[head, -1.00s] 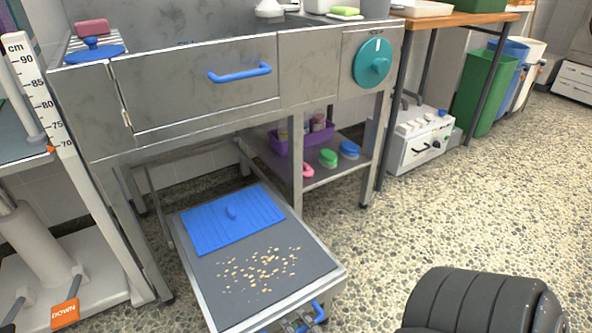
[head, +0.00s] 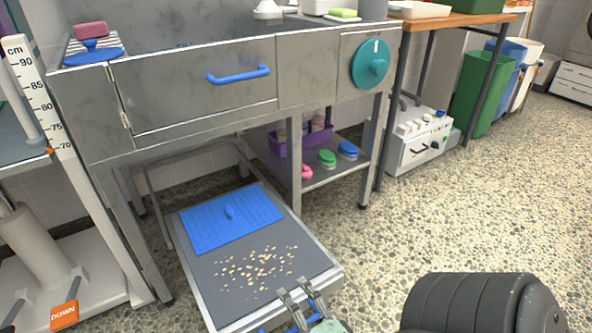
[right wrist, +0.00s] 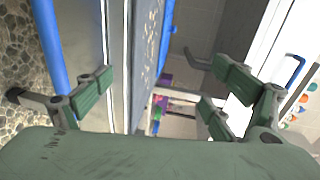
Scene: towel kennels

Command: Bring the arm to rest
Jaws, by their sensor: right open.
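My right gripper (head: 300,300) shows at the bottom of the head view, over the front edge of the low grey platform. Its fingers are apart with nothing between them. In the right wrist view the open green-padded fingers (right wrist: 160,100) stand wide apart, with the platform edge and the room seen between them. The dark rounded part at the lower right of the head view is my arm. My left gripper is not in view.
The low platform (head: 219,288) carries a blue ribbed mat (head: 200,232) and scattered tan bits (head: 262,265). A steel tub (head: 190,90) with a blue-handled door stands behind it. A white machine (head: 412,150) stands right. The pebbled floor at right is clear.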

